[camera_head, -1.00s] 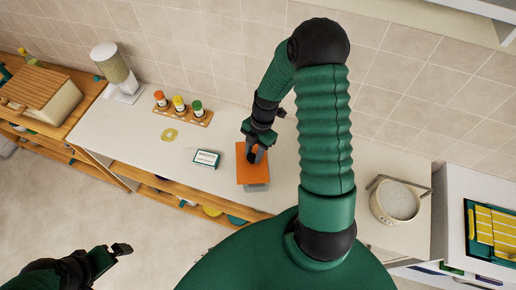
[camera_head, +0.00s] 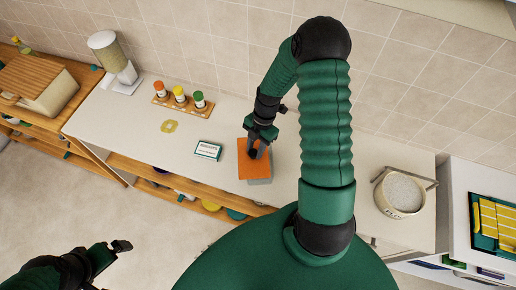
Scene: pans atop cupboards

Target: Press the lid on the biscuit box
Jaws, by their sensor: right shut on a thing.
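The biscuit box (camera_head: 259,182) is grey and stands on the pale worktop; only a strip of its front side shows. The orange lid (camera_head: 253,171) lies over its top, and I cannot tell if it is fully seated. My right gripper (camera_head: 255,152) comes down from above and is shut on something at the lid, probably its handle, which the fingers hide. My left gripper (camera_head: 122,247) hangs at the lower left over the floor, apart from everything; its jaws are too small to read.
A rack of several capped jars (camera_head: 180,102), a yellow flat piece (camera_head: 169,126) and a dispenser (camera_head: 113,60) are farther left. A round pale pan (camera_head: 398,194) stands at the right. The worktop between card and rack is clear.

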